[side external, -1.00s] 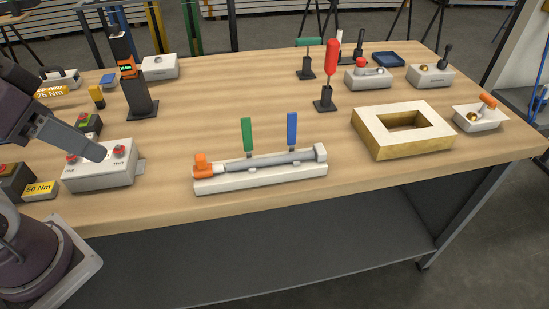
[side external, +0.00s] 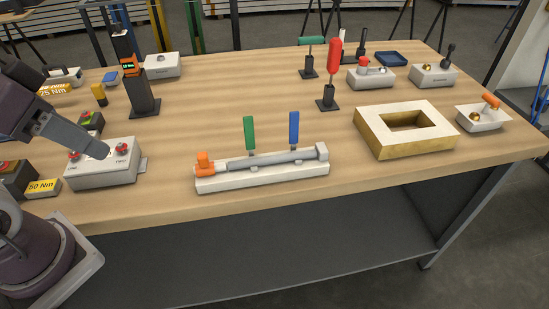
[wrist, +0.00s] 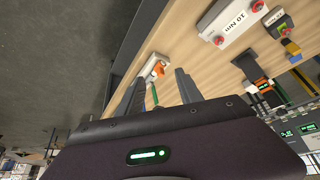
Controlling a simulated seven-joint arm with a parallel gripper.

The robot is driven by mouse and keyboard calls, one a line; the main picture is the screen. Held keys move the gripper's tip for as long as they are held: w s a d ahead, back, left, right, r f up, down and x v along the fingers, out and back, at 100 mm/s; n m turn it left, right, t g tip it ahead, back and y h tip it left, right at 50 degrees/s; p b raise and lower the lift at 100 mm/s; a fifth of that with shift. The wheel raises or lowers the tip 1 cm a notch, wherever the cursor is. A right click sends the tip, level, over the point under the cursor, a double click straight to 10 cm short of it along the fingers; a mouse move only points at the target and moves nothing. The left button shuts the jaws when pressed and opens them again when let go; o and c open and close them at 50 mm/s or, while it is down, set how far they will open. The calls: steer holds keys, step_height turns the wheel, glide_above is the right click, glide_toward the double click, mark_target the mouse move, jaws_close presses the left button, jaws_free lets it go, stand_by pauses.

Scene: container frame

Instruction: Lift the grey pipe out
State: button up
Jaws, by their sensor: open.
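The grey pipe (side external: 272,158) lies level in a white holder (side external: 262,182) near the table's front edge. An orange part (side external: 204,163) sits at its left end, and a green upright handle (side external: 249,133) and a blue one (side external: 294,130) stand behind it. My gripper (side external: 100,149) is far left of the pipe, its fingers overlapping a white button box in the side view. In the wrist view my gripper (wrist: 157,88) is open with nothing held. The holder's orange end (wrist: 158,69) shows beyond the fingers there; most of the pipe is hidden.
The white button box (side external: 103,170) stands at the left. A black tool stand (side external: 140,92) is behind it. A thick white rectangular frame (side external: 437,143) stands right of the holder. A red-handled tool (side external: 334,60) is upright behind. The wood around the holder is clear.

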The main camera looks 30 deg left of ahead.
steer(key=w+d+r+m+g, duration=0.2)
steer(key=w+r+m, duration=0.1)
steer(key=w, duration=0.7)
steer(key=m+g, duration=0.4)
steer(key=m, duration=0.2)
glide_above(275, 156)
steer(key=f, duration=1.5)
steer(key=shift+w+d, duration=0.15)
steer(key=shift+w, duration=0.05)
steer(key=f, duration=0.7)
steer(key=shift+s+f, duration=0.2)
steer(key=shift+f, duration=0.15)
steer(key=shift+c, duration=0.4)
jaws_close()
